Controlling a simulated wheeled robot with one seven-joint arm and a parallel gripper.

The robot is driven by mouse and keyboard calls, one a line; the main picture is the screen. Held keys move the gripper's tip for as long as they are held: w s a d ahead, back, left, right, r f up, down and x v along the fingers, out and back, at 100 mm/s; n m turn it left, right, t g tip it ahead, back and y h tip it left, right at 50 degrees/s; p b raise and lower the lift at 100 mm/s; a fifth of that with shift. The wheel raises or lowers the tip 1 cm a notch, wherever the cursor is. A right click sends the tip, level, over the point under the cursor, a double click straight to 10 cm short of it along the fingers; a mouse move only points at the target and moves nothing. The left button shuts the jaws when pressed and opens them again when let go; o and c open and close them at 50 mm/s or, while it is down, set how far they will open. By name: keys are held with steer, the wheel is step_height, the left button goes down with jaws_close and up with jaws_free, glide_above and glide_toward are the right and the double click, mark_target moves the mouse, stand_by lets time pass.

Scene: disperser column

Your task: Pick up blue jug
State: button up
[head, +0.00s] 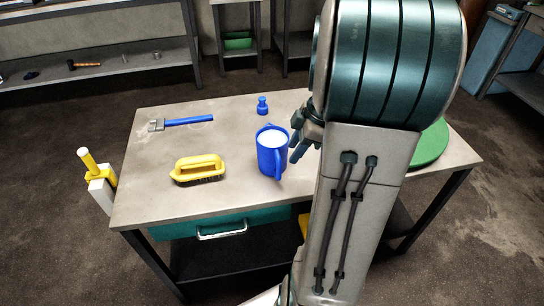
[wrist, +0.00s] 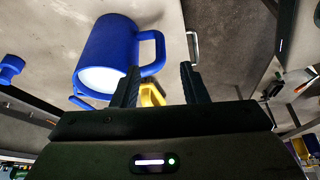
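The blue jug (head: 268,158) stands upright on the grey workbench, left of my gripper. Its inside looks white, and its handle faces the bench's front edge. My gripper (head: 298,147) is close to the jug's right side, partly hidden by my arm. In the wrist view, the jug (wrist: 105,45) is at upper left, with its handle to its right. My gripper (wrist: 158,72) is open, its two dark fingers apart. The handle lies ahead of the gap between them, nearer the left finger. I cannot tell whether that finger touches the jug.
Bare tabletop separates jug and brush. My arm hides part of the bench.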

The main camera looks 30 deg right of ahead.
mark_target(281, 170)
steer(key=x, duration=0.9)
steer(key=shift+f, duration=0.2)
steer(key=shift+c, duration=0.3)
jaws_close()
